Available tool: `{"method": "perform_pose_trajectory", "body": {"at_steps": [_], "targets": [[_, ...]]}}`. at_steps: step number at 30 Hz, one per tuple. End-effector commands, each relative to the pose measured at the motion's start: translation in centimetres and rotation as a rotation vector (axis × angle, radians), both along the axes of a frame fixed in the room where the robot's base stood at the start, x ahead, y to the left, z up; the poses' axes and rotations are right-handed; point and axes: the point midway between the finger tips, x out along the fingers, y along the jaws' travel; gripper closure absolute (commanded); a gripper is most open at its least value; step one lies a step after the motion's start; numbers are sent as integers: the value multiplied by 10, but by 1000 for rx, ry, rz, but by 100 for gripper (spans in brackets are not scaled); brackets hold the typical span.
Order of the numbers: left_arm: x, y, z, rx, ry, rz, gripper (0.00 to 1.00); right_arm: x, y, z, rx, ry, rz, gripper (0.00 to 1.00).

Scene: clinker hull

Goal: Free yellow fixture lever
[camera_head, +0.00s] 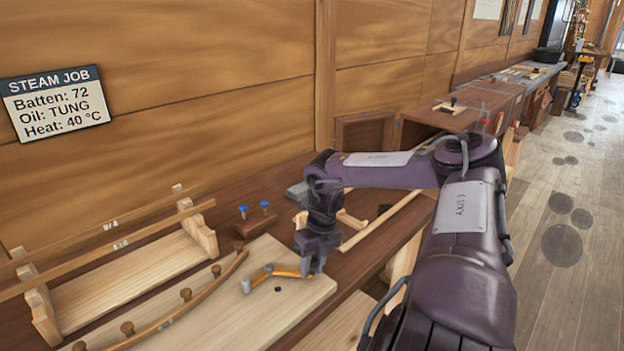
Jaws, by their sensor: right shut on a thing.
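The yellow fixture lever (284,272) lies low over a pale wooden board (296,294) on the bench. It shows as a bent yellow-orange bar with a grey joint in its middle, and its left end meets a short grey post (246,286). My right gripper (311,268) is shut on the lever's right end, pointing down at the board's right side. The fingers hide that end. A curved wooden batten (205,296) with several brown knobs runs along the board left of the lever. My left gripper is not in view.
Two blue-topped pegs (265,207) stand behind the board. A wooden rack (125,283) holding long strips is at left. Wooden pieces and a long strip (385,218) lie behind and right of my gripper. A "STEAM JOB" sign (55,102) hangs on the wall.

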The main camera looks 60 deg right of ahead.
Motion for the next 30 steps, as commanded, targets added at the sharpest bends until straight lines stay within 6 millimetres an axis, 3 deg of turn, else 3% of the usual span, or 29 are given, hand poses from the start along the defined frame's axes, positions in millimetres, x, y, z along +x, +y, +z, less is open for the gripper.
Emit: {"method": "perform_pose_trajectory", "body": {"at_steps": [12, 13, 18, 26, 30], "targets": [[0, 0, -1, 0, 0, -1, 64, 1, -2, 1, -6, -5, 8, 100], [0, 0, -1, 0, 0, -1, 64, 1, -2, 1, -6, -5, 8, 68], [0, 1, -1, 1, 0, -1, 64, 1, -2, 1, -5, -3, 7, 48], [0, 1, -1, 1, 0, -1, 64, 0, -1, 1, -3, -1, 8, 48], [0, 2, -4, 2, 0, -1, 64, 0, -4, 13, -6, -3, 8, 48]]}}
